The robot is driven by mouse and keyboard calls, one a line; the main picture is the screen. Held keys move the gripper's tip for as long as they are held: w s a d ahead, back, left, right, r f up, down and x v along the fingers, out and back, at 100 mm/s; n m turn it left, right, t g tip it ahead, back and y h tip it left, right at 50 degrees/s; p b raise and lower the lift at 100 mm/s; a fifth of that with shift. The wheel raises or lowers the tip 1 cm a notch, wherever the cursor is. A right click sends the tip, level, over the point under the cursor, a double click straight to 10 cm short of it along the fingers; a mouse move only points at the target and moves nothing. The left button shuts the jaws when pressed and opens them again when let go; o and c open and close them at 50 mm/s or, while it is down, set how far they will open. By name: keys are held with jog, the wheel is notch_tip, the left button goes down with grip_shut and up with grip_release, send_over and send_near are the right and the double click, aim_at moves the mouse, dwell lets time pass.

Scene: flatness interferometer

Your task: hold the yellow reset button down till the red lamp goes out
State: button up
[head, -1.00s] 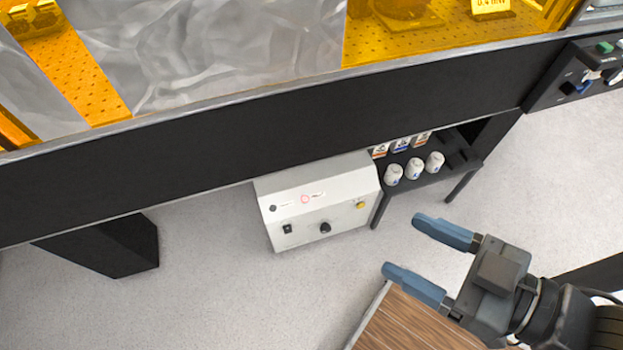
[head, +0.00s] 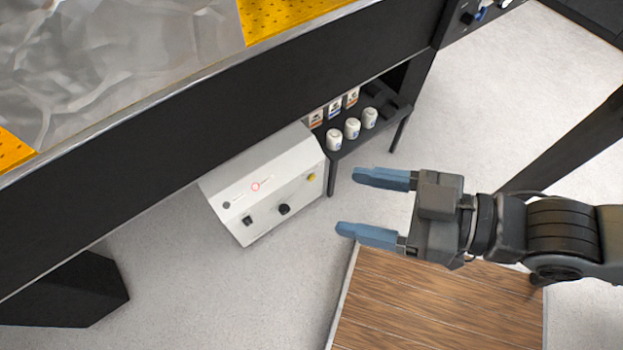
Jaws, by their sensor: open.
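The yellow reset button (head: 311,177) sits at the right end of the sloped front of a pale grey control box (head: 270,178) on the floor. A black knob (head: 284,209) and a black switch (head: 247,220) are below the lamp. My gripper (head: 354,204) is open and empty, with blue fingers pointing left toward the box. In the picture it is right of and slightly below the button, and apart from it.
A dark bench (head: 190,130) runs above and behind the box. A low black shelf (head: 385,115) with several white containers (head: 352,128) stands right of the box. A wooden-topped table (head: 430,305) lies below my gripper. Grey floor is free in front of the box.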

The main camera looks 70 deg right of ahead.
dwell(0.3)
grip_shut()
dwell(0.6)
dwell(1.0)
